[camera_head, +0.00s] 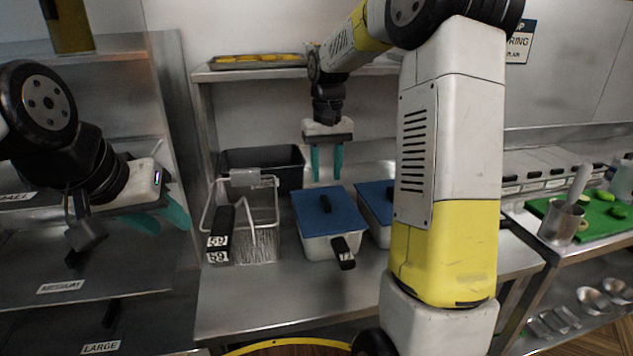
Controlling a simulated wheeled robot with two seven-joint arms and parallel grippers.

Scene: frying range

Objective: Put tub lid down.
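A white tub (318,246) with a black handle marked with a label stands on the steel counter. A blue lid (341,216) with a black knob lies on top of it. A second blue lid (373,198) is on another tub to the right, partly hidden by my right arm. My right gripper (327,178) points down with its two teal fingers apart and nothing between them, above or just behind the first lid and clear of its knob. My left gripper (168,222) is at the left, away from the tubs, its teal fingers apart and empty.
A wire fry basket (258,215) with black handles stands left of the tub. A black bin (293,168) is behind it. A shelf (224,73) with a tray of yellow items is above. The counter front (262,294) is bare.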

